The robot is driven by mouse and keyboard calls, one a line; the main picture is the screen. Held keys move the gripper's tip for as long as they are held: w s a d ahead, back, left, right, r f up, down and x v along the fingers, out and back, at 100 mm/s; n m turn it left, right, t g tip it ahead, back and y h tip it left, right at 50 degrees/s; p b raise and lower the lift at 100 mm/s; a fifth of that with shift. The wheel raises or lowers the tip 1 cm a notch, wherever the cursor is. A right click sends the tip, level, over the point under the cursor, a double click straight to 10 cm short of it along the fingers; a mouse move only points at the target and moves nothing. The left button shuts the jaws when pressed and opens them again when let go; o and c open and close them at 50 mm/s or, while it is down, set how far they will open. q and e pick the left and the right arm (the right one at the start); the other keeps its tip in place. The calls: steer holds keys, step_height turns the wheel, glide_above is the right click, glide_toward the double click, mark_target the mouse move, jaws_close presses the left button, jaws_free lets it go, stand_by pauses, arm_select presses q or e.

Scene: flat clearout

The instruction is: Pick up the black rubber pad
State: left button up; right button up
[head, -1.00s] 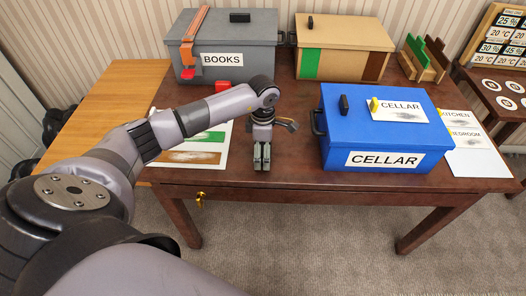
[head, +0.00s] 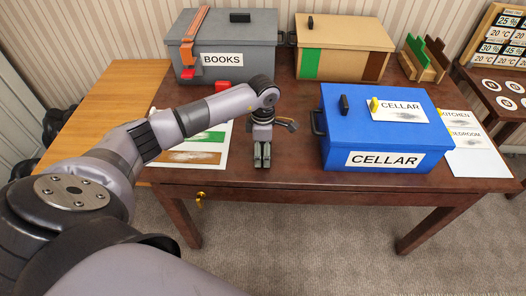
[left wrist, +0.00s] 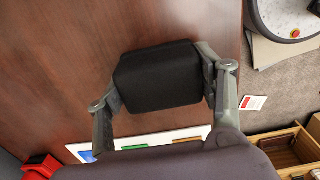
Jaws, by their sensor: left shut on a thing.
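The black rubber pad (left wrist: 158,77) shows in the left wrist view as a dark block with rounded corners, between the two fingers of my left gripper (left wrist: 160,88). The fingers are shut on it from both sides. In the head view my left gripper (head: 262,158) points down at the front middle of the brown table (head: 300,172), left of the blue box. There the pad is mostly or wholly hidden by the fingers. My right gripper is not in view.
A blue CELLAR box (head: 385,130) stands to the right of the gripper. A grey BOOKS box (head: 222,45) and a tan box (head: 342,48) stand behind. A sheet with colour swatches (head: 212,150) lies to the left. The table's front edge is close.

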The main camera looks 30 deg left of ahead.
arm_select(q)
step_height(320, 180, up, 20)
steer(key=b, duration=0.1)
steer(key=shift+b, duration=0.4)
